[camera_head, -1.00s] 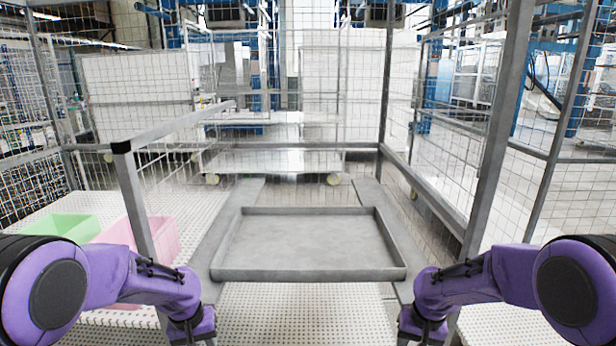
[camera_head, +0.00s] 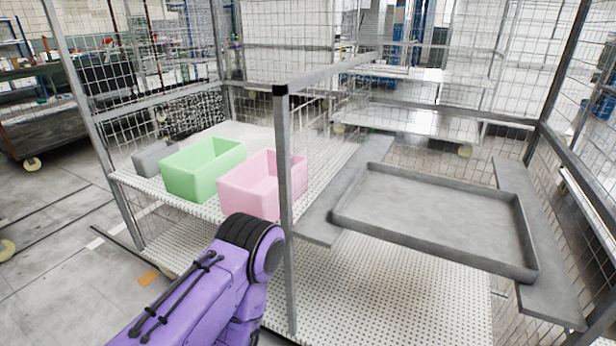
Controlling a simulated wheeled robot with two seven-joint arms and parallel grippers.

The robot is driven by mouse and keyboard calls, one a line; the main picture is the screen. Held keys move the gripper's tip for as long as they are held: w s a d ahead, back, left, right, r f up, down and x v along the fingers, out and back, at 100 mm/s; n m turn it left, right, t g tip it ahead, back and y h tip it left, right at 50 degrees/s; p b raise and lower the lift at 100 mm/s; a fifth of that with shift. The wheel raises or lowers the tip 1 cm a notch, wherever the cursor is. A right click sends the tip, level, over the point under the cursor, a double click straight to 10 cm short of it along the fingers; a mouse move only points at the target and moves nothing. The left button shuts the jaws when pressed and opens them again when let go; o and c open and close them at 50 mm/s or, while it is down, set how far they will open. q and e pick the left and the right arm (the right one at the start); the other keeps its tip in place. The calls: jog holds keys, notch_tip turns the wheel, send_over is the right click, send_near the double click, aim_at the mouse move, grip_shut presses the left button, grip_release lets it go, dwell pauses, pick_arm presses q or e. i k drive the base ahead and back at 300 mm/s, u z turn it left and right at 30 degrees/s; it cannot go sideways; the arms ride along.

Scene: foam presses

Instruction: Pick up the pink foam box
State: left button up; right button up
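The pink foam box (camera_head: 250,196) is an open-topped box on the left shelf of the cage, just left of a grey upright post. The post covers part of its right side. A green box (camera_head: 190,173) stands to its left on the same perforated white shelf. One purple arm of mine reaches in at the bottom, in front of and below the pink box, and does not hold it. Neither gripper shows in the view.
A grey post (camera_head: 287,210) with a rail stands between the shelf and an empty grey tray (camera_head: 440,212). A small grey box (camera_head: 153,158) sits at the shelf's left end. Wire mesh closes the back. Open floor (camera_head: 50,235) lies to the left.

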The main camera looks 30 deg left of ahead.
aim_at(252, 187)
jog(key=u, duration=0.55)
jog(key=k, duration=0.6)
jog(key=u, duration=0.95)
jog(key=i, duration=0.8)
jog(key=z, duration=0.55)
jog(key=i, duration=0.6)
jog(key=z, duration=0.7)
